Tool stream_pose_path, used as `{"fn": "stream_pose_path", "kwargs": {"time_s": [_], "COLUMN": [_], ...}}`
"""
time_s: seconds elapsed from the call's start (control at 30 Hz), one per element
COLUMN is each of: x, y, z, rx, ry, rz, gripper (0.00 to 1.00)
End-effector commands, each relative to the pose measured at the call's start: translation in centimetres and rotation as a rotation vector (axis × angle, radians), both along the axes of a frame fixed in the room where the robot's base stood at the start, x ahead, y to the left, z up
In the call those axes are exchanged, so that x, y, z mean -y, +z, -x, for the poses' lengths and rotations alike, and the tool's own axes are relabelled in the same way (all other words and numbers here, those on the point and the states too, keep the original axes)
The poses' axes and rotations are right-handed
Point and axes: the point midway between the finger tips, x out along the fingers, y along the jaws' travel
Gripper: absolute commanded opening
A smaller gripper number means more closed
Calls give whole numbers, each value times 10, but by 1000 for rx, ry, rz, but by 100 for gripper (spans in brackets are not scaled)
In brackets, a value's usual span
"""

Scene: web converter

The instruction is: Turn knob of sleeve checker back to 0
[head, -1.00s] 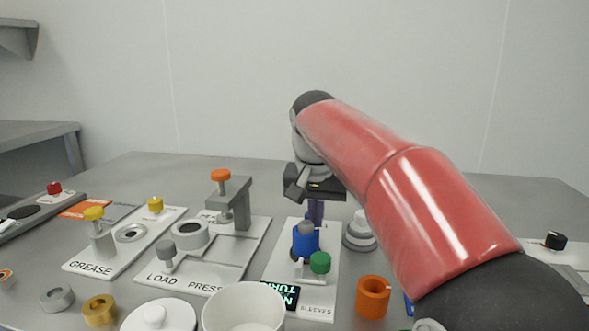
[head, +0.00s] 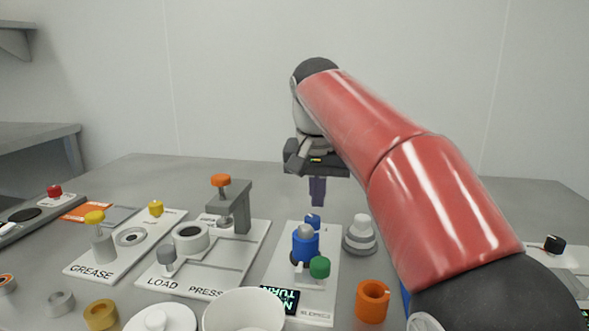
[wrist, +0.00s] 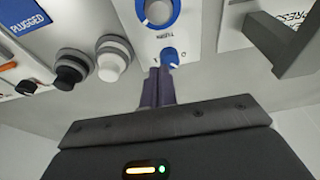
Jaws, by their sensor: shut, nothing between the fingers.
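The sleeve checker (head: 318,298) is a pale board marked SLEEVES. A blue sleeve (head: 305,247) with a grey top and a green knob (head: 319,267) stand on it. A small blue knob (head: 313,220) sits behind the sleeve. In the wrist view the blue knob (wrist: 170,56) lies between printed 1 and 0 marks, with a white pointer mark on its lower right side. My gripper (head: 317,203) is shut and empty, its dark purple fingers pointing down just above the knob. Its fingertips show beside the knob in the wrist view (wrist: 158,70). Touching cannot be told.
A display (head: 283,299) reads TURN. The load press (head: 240,205) stands left of the checker. A white cup (head: 244,312) is in front.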

Motion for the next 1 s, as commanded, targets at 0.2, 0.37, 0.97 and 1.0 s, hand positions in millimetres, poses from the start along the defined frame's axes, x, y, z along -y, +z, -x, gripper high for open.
{"fn": "stream_pose_path", "kwargs": {"time_s": [0.2,0.37,0.97,1.0], "x": [0,-1,-19,-19], "y": [4,5,-11,-19], "z": [0,0,-4,-4], "rx": [-1,0,-2,-1], "ry": [0,1,0,0], "rz": [0,0,1,0], "gripper": [0,0,0,0]}}
